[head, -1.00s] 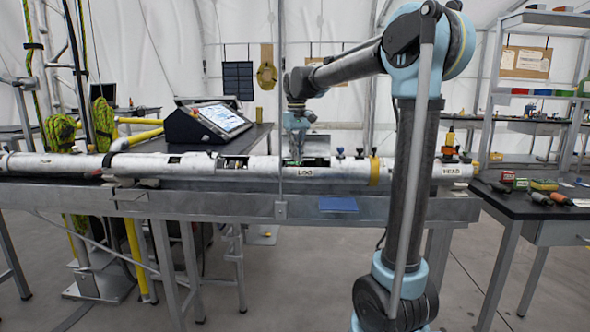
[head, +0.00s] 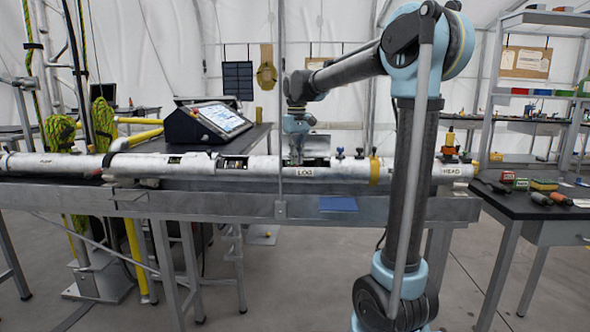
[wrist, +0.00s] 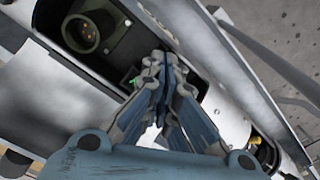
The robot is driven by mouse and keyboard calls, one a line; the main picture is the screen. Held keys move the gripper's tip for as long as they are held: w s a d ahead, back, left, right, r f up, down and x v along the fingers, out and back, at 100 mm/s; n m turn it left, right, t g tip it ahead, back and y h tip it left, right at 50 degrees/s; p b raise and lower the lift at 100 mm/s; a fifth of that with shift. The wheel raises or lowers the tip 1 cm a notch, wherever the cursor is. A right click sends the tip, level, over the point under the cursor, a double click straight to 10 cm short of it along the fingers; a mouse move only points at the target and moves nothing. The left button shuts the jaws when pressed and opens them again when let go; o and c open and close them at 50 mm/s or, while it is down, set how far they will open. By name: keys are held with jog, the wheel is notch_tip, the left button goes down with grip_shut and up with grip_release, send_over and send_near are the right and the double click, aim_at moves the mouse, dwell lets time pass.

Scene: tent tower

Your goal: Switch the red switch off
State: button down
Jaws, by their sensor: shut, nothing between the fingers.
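My gripper (wrist: 163,65) is shut with nothing between its fingers. In the wrist view its tips point into a long opening in the side of the silver tube (wrist: 50,100). In the head view my gripper (head: 297,160) is at the opening in the tube (head: 255,168), just above the LOG label (head: 304,173). I cannot make out a red switch in either view; my fingers hide part of the opening. A small green spot (wrist: 134,82) shows beside the fingertips. A round brass-coloured fitting (wrist: 82,33) sits inside the opening at the upper left.
The tube lies along a metal bench (head: 240,205). A tilted touchscreen console (head: 210,122) stands behind it to the left. Blue knobs (head: 340,152) and a yellow band (head: 375,171) are on the tube to the right. A dark side table (head: 530,205) holds tools.

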aim_at(297, 166)
jog(key=shift+f, duration=0.55)
dwell(0.4)
jog(key=shift+r, duration=3.5)
